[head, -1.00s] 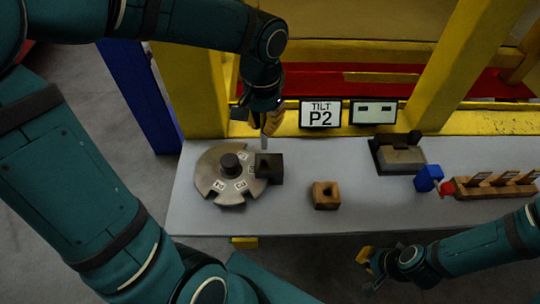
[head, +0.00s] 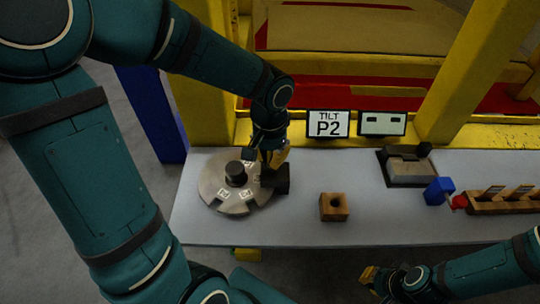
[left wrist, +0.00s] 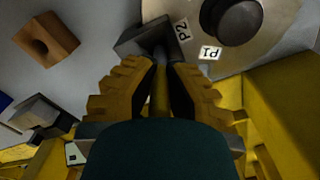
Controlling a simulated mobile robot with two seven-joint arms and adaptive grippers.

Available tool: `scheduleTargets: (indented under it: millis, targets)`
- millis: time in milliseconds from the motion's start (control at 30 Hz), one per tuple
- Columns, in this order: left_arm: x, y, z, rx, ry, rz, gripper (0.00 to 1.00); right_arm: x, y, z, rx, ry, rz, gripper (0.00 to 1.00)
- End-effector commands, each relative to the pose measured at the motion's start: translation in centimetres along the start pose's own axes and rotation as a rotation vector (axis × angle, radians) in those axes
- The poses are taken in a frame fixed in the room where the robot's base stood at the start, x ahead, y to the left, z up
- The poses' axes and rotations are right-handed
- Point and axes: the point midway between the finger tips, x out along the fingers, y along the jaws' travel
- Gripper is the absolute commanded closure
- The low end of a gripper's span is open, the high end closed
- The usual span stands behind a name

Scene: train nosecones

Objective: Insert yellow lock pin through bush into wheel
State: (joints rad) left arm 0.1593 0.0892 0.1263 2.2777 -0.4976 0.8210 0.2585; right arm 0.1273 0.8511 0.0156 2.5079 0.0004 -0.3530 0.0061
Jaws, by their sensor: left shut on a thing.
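The wheel is a grey notched disc (head: 218,195) with a black hub, lying on the left of the table; it also shows in the left wrist view (left wrist: 275,50). The bush, a black block (head: 281,182), sits at the wheel's right edge; it also shows in the left wrist view (left wrist: 132,42). My left gripper (head: 275,165) is right above the bush. In the left wrist view its fingers are shut on the yellow lock pin (left wrist: 160,92), whose far end points at the bush. I cannot tell how deep the tip is. My right gripper (head: 370,280) hangs before the table's front edge.
A wooden block with a hole (head: 334,208) stands mid-table. A grey and black fixture (head: 408,168), a blue block (head: 438,191) and a wooden rack (head: 500,203) are to the right. Small screens (head: 329,124) and a yellow frame stand behind.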

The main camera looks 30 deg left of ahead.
Motion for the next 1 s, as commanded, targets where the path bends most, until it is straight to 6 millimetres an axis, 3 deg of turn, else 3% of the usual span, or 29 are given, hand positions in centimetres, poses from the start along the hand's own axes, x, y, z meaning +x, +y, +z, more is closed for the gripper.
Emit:
scheduleTargets:
  millis: [467,500,567,1000]
  targets:
    - [1.15,0.01,0.0,0.0,0.0,0.0,1.0,0.93,0.35,0.43,-0.003,-0.01,-0.001,1.0]
    - [1.14,0.01,0.01,0.0,0.0,0.0,0.83,0.91,0.35,0.43,-0.003,-0.009,-0.001,1.0]
    - [1.13,0.01,0.01,0.0,0.0,0.0,0.65,0.9,0.34,0.43,-0.003,-0.009,-0.001,1.0]
    - [0.32,-0.01,0.0,0.0,0.0,0.0,0.65,0.24,0.09,0.2,-0.001,-0.005,0.0,1.0]
